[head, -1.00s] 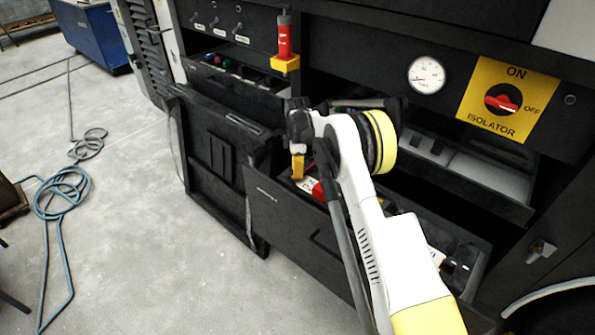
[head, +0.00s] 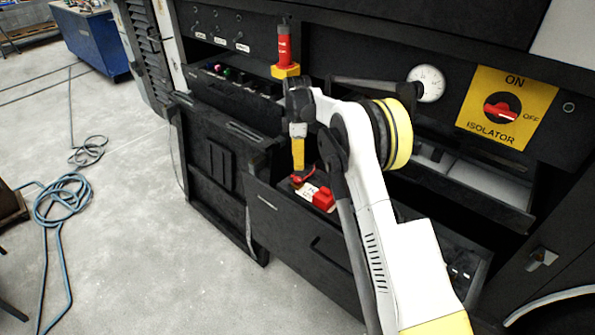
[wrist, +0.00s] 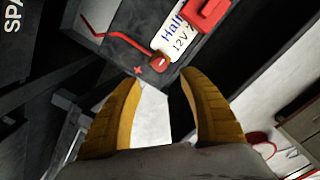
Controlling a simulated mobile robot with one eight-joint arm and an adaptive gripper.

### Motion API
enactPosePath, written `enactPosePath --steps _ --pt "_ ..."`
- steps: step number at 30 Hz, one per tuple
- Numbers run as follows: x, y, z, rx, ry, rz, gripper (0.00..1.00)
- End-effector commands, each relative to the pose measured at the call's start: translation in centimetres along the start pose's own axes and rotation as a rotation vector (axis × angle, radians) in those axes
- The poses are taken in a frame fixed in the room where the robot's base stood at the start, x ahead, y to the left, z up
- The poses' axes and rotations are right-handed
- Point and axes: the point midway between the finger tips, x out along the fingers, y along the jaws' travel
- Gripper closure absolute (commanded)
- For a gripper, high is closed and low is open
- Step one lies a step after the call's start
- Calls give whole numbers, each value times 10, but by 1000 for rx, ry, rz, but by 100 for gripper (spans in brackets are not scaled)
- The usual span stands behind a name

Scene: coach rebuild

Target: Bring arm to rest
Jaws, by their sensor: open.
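My gripper (head: 298,160) points down above the open lower drawer (head: 290,225), near its left end. In the wrist view its two yellow fingers (wrist: 163,95) are spread apart with nothing between them. A red item with a white label (head: 315,194) lies in the drawer just below and to the right of the fingertips. In the wrist view that label (wrist: 178,35) reads partly "12V", beside a red block and a thin red lead. My white arm hides much of the drawer's middle.
A red cylinder in a yellow holder (head: 285,48) stands on the panel edge behind my wrist. A gauge (head: 427,83) and a yellow isolator plate (head: 508,107) are on the panel at right. An upper drawer (head: 465,180) is open.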

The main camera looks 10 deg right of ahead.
Motion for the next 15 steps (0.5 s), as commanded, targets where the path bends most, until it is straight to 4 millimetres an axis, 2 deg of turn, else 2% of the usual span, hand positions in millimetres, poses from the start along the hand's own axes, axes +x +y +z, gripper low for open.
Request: enactPosePath --steps 3,6,15 --pt "-17 0 0 0 0 0 50" --pt "-24 0 0 0 0 0 50" --pt "-27 0 0 0 0 0 50"
